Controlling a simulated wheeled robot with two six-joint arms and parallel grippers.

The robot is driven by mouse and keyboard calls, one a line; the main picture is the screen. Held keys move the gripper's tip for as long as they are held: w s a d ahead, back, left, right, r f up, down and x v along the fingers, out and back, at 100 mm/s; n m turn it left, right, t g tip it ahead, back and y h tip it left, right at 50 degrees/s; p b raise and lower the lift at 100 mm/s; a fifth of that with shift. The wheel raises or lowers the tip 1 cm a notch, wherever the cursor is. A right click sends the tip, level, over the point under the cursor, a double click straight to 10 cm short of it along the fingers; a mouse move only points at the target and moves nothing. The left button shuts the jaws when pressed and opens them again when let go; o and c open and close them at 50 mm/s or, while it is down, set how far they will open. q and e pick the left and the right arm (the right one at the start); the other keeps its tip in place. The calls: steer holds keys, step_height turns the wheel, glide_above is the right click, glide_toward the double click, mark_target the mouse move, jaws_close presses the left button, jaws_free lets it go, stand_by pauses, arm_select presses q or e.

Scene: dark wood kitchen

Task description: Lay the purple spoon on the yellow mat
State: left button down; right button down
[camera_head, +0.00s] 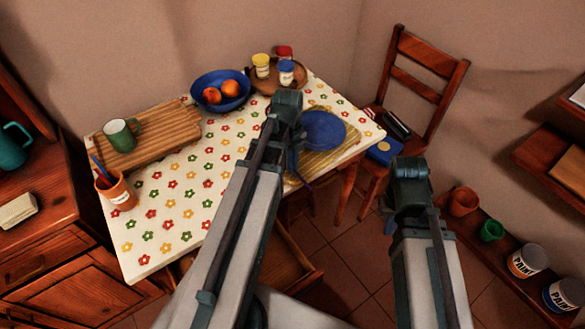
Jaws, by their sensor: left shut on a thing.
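The yellow mat (345,149) is striped and lies at the right end of the table, partly under a round blue plate (323,130). My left gripper (296,160) is over the mat's left edge, beside the plate, and is mostly hidden behind its own wrist. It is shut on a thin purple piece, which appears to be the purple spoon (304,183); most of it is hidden. I cannot tell whether it touches the mat. My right gripper (390,222) is off the table's right side, largely hidden by its arm, so its jaws cannot be made out.
The flowered table (185,215) holds a blue bowl (205,82) of fruit, a round tray (262,88) with jars, a wooden board (165,135) with a green mug (121,136), and an orange cup (117,190). A chair (420,72) stands right. The table's left front is clear.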

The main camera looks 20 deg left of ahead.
arm_select(q)
steer(key=shift+f, duration=0.15)
steer(key=c, duration=1)
jaws_free()
steer(key=shift+r, duration=0.2)
steer(key=r+p, duration=0.8)
steer(key=a+r+p, duration=0.1)
steer(key=r+p, duration=0.3)
steer(key=shift+w, duration=0.25)
steer(key=shift+d, duration=0.1)
